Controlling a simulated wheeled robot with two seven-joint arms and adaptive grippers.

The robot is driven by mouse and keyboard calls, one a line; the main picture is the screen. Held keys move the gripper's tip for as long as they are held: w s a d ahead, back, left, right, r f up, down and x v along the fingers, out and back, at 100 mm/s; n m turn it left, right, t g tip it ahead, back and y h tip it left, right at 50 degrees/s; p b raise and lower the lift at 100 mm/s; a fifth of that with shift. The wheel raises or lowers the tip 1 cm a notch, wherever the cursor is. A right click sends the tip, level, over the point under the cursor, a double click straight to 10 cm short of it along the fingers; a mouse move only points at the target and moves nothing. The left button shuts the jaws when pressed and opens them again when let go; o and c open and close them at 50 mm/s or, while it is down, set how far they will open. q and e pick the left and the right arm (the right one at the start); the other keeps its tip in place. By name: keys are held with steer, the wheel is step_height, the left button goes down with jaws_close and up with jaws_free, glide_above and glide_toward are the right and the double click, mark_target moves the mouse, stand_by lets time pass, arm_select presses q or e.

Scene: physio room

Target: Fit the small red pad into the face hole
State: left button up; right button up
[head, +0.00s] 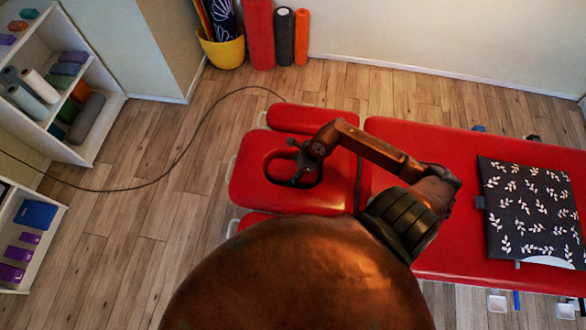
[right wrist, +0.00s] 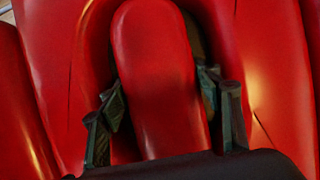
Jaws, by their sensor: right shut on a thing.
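The red headrest (head: 252,186) of the couch has a dark oval face hole (head: 313,178). My right gripper (head: 300,172) is over this hole, its arm reaching in from the right. In the right wrist view, my right gripper (right wrist: 160,98) is shut on the small red pad (right wrist: 155,60), a long piece with a rounded end, one finger on each side. The pad lines up with the hole, and a dark gap shows around its far end. I cannot tell whether it is fully seated. In the head view the gripper mostly hides it. My left gripper is not in view.
The red couch (head: 455,150) extends right, with a black leaf-patterned cushion (head: 531,211) on it. Shelves (head: 92,140) stand at the left. A yellow bucket (head: 222,52) and rolls (head: 284,38) stand by the back wall. A dark cable (head: 150,188) crosses the open floor.

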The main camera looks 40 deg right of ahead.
stand_by(0.3)
steer(key=o, duration=1.3)
steer(key=v, duration=1.2)
steer(key=shift+s, duration=0.15)
